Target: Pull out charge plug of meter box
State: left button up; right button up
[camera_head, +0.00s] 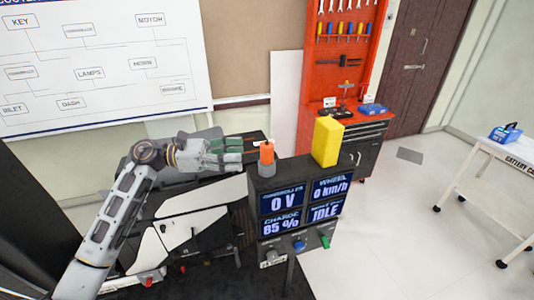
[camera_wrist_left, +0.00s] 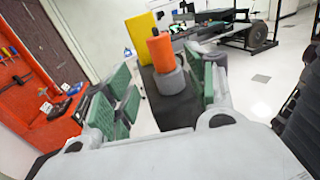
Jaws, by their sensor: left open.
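The meter box (camera_head: 254,193) is a dark box with blue screens reading 0 V, 0 km/h, 85 % charge and IDLE. An orange plug (camera_head: 266,153) with a grey collar stands upright on its top left part. It also shows in the left wrist view (camera_wrist_left: 160,49), between the green finger pads. My left gripper (camera_head: 243,150) is open and empty, pointing at the plug from the left. Its fingertips are close to the plug; I cannot tell if they touch it. My right gripper is not in view.
A yellow block (camera_head: 327,141) stands on the box's top right. Grey, blue (camera_head: 300,246) and green knobs or plugs sit on its lower front. A chassis with white panels (camera_head: 190,217) lies under my left arm.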

aim_at(266, 153)
pick_arm(q)
jog(key=d+p, duration=0.1)
jog(key=d, duration=0.3)
jog(key=shift+d, duration=0.1)
jog(key=shift+d+r+p, duration=0.2)
jog(key=shift+d+p, duration=0.45)
jog(key=shift+d, duration=0.35)
jog(key=shift+d+p, duration=0.3)
jog(key=shift+d, duration=0.45)
jog(key=shift+d+f, duration=0.1)
jog(key=shift+d, duration=0.4)
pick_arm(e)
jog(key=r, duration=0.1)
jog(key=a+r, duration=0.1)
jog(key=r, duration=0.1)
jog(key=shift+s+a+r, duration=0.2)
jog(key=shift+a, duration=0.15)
pick_arm(q)
jog(key=c, duration=1.1)
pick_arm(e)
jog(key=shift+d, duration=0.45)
